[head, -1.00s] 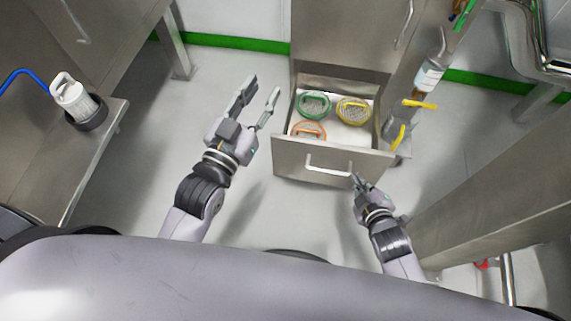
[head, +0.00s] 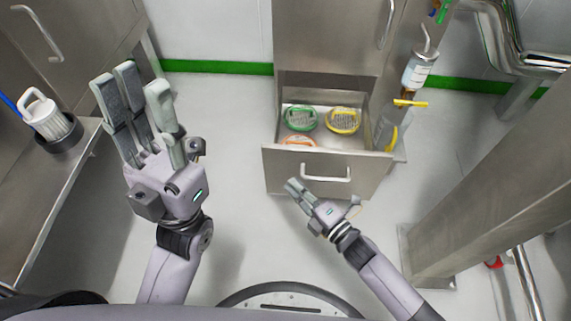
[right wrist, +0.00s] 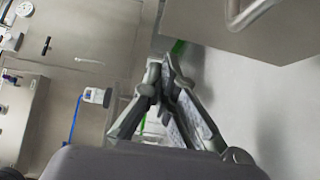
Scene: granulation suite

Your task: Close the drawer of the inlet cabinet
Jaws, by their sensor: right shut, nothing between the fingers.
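The inlet cabinet (head: 328,38) stands at the back centre of the head view. Its steel drawer (head: 290,172) is pulled out, with a bar handle (head: 326,178) on the front. My right gripper (head: 293,187) is shut and empty, in front of the drawer front and left of the handle; I cannot tell whether it touches. In the right wrist view its fingertips (right wrist: 167,62) meet, and the handle (right wrist: 247,14) shows above to the right. My left gripper (head: 140,92) is open and empty, raised left of the drawer.
Green (head: 300,118), yellow (head: 344,120) and orange (head: 297,141) ringed pieces lie in the drawer. A bench (head: 50,190) with a white filter (head: 45,115) stands left. A steel post (head: 440,225) stands right. A bottle with yellow fittings (head: 419,70) hangs beside the cabinet.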

